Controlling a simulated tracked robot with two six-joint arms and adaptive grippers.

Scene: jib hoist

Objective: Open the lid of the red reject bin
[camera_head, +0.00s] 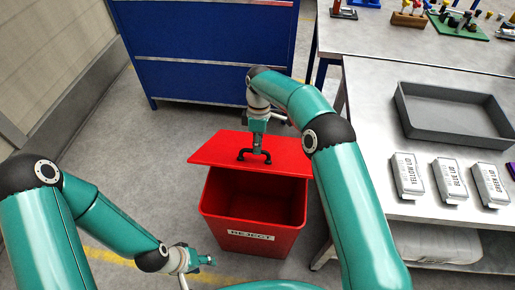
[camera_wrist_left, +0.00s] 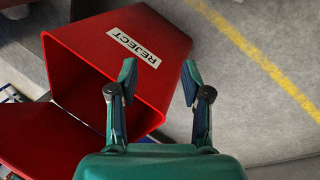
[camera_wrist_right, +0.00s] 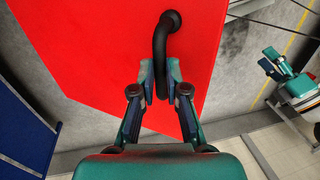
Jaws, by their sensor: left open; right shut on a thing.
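The red reject bin (camera_head: 252,210) stands on the floor, its front label reading REJECT; it also shows in the left wrist view (camera_wrist_left: 165,50). Its red lid (camera_head: 225,148) is raised at the back, and the dark inside of the bin shows below it. My right gripper (camera_head: 257,150) is shut on the lid's black handle (camera_head: 245,153); the right wrist view shows the handle (camera_wrist_right: 160,45) between its fingers (camera_wrist_right: 160,80). My left gripper (camera_head: 205,262) is open and empty, low beside the bin's front left; its spread fingers (camera_wrist_left: 160,80) show in the left wrist view.
A blue cabinet (camera_head: 210,50) stands behind the bin. A metal table (camera_head: 375,95) at right bears a grey tray (camera_head: 455,120) and several labelled white packages (camera_head: 408,175). A yellow line (camera_head: 105,257) crosses the floor. Floor to the bin's left is clear.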

